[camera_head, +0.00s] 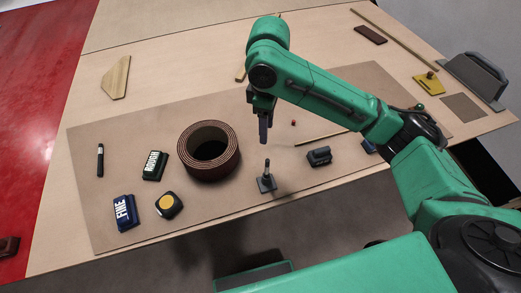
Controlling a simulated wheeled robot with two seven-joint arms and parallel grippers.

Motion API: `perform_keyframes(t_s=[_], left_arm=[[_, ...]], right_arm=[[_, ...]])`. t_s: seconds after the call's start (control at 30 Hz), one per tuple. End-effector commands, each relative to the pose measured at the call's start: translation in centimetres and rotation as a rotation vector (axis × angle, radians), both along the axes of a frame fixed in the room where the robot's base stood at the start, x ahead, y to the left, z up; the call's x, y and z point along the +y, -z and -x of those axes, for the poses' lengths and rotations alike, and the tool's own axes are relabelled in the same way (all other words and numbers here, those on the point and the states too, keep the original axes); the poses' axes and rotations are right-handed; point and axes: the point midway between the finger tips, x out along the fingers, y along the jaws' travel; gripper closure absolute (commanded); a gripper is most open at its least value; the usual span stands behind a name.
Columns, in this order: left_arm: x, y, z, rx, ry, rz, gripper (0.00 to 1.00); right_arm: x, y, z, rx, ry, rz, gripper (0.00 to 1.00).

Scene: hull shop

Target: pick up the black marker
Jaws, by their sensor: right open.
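The black marker (100,160) lies on the left part of the brown mat (92,208), with a small pale band near its upper end. My right gripper (264,138) hangs above the mat, right of the brown ring-shaped roll, pointing down and well to the right of the marker. Its fingers are seen nearly edge-on, and nothing shows between them. My left gripper is not in view.
Near the marker are a green-black ROUGH block (154,165), a blue FINE block (125,212) and a tape measure (168,205). The brown roll (186,150) stands between marker and gripper. A small post (267,183) and dark block (319,156) sit right.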

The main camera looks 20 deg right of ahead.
Motion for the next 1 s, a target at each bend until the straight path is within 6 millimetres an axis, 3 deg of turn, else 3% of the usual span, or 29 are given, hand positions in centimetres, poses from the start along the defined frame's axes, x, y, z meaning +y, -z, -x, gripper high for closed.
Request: perform_keyframes(t_s=[0.3,0.7,0.93,0.97,1.0], left_arm=[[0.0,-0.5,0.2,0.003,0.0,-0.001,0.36],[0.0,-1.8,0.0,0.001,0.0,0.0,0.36],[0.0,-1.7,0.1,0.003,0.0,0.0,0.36],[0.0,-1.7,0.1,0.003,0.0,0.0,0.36],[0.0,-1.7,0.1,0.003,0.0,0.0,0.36]], right_arm=[[0.0,7.4,0.4,0.005,-0.001,-0.001,0.48],[0.2,13.6,1.0,0.002,-0.001,-0.001,0.48],[0.3,14.2,1.0,-0.002,-0.002,-0.003,0.48],[0.3,14.2,1.0,-0.002,-0.002,-0.003,0.56],[0.3,14.2,1.0,-0.002,-0.002,-0.003,0.71]])
